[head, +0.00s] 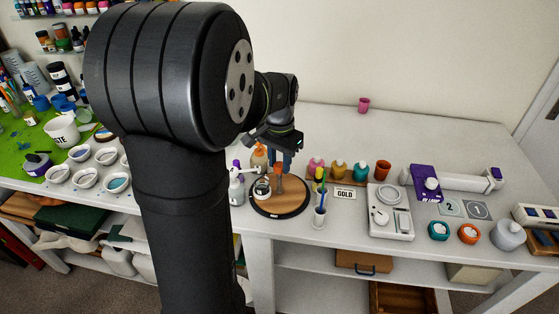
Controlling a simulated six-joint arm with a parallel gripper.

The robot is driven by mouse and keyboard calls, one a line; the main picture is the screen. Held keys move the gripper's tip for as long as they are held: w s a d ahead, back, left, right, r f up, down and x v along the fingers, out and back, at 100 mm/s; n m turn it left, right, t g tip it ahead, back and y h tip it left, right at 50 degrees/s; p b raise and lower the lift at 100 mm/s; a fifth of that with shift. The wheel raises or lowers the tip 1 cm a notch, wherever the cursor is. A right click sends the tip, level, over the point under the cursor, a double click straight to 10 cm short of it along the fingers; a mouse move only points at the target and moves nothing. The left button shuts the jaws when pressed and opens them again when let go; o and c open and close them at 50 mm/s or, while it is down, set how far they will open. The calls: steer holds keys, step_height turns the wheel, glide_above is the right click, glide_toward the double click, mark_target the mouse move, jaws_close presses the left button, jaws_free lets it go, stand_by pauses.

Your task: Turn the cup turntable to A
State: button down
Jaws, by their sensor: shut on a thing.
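The cup turntable (294,208) is a round wooden disc with a dark rim on the white table, just right of my arm. An orange-brown upright post (280,186) rises from it. The fingertips are small and partly hard to make out. A small pale label shows on the turntable's front rim, but I cannot read its letter.
Bottles (236,188) stand close left of the turntable. A holder with brushes (320,212) and a GOLD sign (345,193) are close on its right. Several coloured pots and a white scale (390,220) stand farther right. The table behind is mostly clear, with a pink cup (364,105).

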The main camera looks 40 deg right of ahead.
steer(key=c, duration=1.1)
jaws_free()
steer(key=shift+o, duration=0.2)
steer(key=shift+r, duration=0.1)
step_height(320, 180, up, 17)
steer(key=shift+r, duration=0.15)
step_height(320, 180, down, 18)
steer(key=shift+r, duration=0.25)
